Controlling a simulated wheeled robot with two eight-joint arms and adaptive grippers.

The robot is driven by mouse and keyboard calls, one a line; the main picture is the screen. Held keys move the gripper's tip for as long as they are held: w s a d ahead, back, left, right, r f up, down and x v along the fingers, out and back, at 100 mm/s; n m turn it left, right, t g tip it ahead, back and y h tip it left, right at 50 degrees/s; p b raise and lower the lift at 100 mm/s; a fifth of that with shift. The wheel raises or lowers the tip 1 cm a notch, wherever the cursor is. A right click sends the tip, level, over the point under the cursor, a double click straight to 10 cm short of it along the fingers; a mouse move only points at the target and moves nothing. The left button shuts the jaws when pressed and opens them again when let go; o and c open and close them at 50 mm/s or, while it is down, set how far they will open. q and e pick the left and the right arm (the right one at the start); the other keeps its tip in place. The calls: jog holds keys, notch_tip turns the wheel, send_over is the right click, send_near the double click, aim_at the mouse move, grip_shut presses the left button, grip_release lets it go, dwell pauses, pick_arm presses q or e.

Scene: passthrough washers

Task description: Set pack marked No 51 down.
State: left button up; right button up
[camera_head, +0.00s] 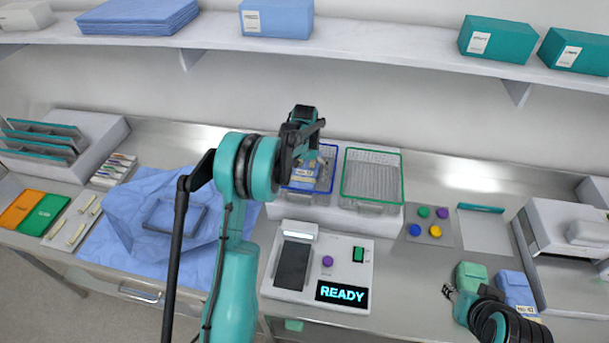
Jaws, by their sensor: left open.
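A blue pack with a pale label (301,184) lies in the blue-rimmed wire basket (326,181). The label's number is too small to read surely. My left gripper (317,150) is open above this basket, close over the pack; its arm hides the basket's left part. I cannot tell whether the fingers touch the pack. My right gripper (452,293) is low at the right, beside a green pack (471,276) and another labelled blue pack (515,287). Its finger opening is unclear.
A green-rimmed basket (374,150) stands right of the blue-rimmed one. In front is a device whose display reads READY (342,294). A mat with coloured knobs (430,242) lies to the right, a crumpled blue drape (127,220) to the left. A shelf (365,47) runs above.

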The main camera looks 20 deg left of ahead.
aim_at(305, 173)
pick_arm(q)
notch_tip(305, 173, up, 11)
jog(key=p, duration=0.1)
jog(key=s+d+r+t, duration=0.2)
jog(key=s+d+r, duration=0.35)
jog(key=r, duration=0.25)
jog(key=s+d+f+m+t, duration=0.1)
jog(key=s+d, duration=0.3)
jog(key=s, duration=0.8)
jog(key=s+d+m+t, duration=0.2)
jog(key=s+d+t, duration=0.2)
jog(key=s, duration=0.7)
jog(key=shift+s+d+f, duration=0.3)
jog(key=shift+s+f, duration=0.05)
jog(key=shift+s, duration=0.05)
